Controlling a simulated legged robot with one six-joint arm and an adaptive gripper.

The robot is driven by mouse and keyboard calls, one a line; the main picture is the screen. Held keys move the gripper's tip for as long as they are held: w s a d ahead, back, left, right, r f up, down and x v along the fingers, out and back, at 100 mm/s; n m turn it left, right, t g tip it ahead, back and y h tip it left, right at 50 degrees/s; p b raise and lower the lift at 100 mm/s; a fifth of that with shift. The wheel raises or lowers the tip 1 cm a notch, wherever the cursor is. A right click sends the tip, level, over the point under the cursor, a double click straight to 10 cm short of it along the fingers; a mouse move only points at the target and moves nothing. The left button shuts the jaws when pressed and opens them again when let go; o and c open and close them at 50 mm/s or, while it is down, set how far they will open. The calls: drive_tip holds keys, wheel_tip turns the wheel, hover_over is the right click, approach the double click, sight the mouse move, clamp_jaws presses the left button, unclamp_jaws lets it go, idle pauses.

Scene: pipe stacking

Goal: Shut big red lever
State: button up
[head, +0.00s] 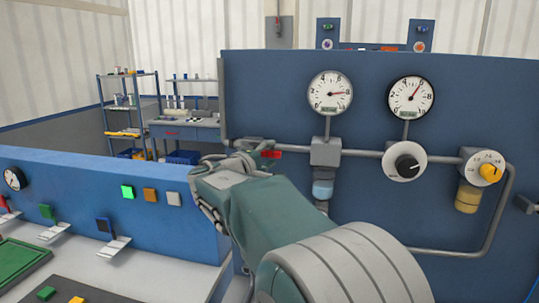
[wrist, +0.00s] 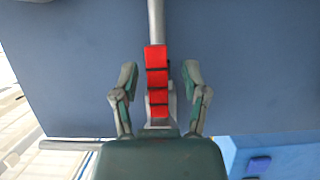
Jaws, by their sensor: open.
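The red lever (wrist: 157,78) shows in the middle of the wrist view as a row of red segments, in line with a grey pipe (wrist: 156,20). My gripper (wrist: 160,74) is open, with one finger on each side of the lever and a visible gap on both sides. In the head view a small red part of the lever (head: 271,154) shows just past my gripper (head: 245,150), near the left end of the horizontal pipe. My arm hides the rest of the lever there, and I cannot tell its depth between the fingers.
The blue panel (head: 460,110) behind the lever carries two gauges (head: 330,92), a black knob (head: 406,165) and a yellow knob (head: 489,173) along the pipe. A low blue console (head: 95,185) with square buttons stands at left. Shelves (head: 130,105) stand farther back.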

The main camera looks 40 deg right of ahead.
drive_tip(key=shift+d, duration=0.1)
clamp_jaws()
drive_tip(key=shift+f, duration=0.1)
drive_tip(key=w+a+f+m+t+y, duration=0.3)
drive_tip(key=f+m+y, duration=0.3)
drive_tip(key=m, duration=0.7)
drive_tip(key=shift+w+a+m+y, duration=0.3)
drive_tip(key=shift+w+a+y, duration=0.2)
drive_tip(key=shift+w, duration=0.15)
idle(0.4)
drive_tip(key=shift+f, duration=0.1)
